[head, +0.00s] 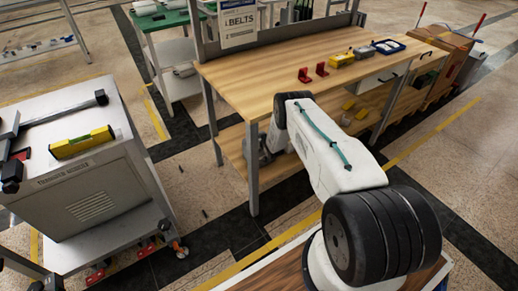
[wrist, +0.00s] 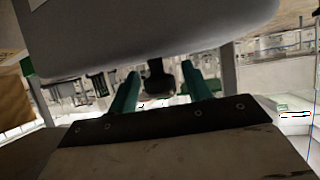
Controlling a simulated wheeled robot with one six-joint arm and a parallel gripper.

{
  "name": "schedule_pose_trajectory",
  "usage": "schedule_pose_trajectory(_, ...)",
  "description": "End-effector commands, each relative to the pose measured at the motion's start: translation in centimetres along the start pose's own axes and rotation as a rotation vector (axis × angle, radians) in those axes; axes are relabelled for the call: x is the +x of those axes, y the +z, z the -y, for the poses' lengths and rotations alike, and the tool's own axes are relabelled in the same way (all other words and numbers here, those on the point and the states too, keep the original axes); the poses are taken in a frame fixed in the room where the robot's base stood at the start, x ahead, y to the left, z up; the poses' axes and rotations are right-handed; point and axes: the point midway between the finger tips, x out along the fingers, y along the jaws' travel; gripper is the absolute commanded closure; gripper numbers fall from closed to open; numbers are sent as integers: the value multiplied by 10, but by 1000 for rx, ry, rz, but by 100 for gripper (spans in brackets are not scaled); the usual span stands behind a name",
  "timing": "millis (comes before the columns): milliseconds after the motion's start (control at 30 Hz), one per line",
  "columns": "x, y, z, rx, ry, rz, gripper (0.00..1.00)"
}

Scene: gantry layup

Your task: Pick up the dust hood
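I cannot pick out the dust hood with certainty in either view. In the wrist view my gripper (wrist: 160,70) shows two green fingers standing well apart. A small black object (wrist: 158,82) shows in the gap between them, below a large smooth grey surface (wrist: 160,38); I cannot tell whether it is within reach or farther off. Nothing is visibly clamped. In the head view my arm bends down beside the wooden workbench (head: 290,75), and my gripper's fingers are hidden there.
Two red brackets (head: 304,75), yellow items (head: 341,60) and a blue tray (head: 388,46) stand on the bench. Yellow pieces (head: 361,114) lie on its lower shelf. A grey cabinet cart (head: 95,190) with a yellow level (head: 82,142) stands left. Floor between cart and bench is open.

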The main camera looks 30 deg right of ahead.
Motion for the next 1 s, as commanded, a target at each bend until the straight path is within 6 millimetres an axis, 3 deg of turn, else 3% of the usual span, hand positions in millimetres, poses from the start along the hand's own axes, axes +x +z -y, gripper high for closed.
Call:
schedule_pose_trajectory(33, 0, 0, 0, 0, 0, 0, 66)
schedule_pose_trajectory(167, 0, 0, 0, 0, 0, 0, 100)
schedule_pose_trajectory(667, -5, -11, 0, 0, 0, -1, 100)
schedule_pose_trajectory(1000, -60, 15, 0, 2, 1, 1, 100)
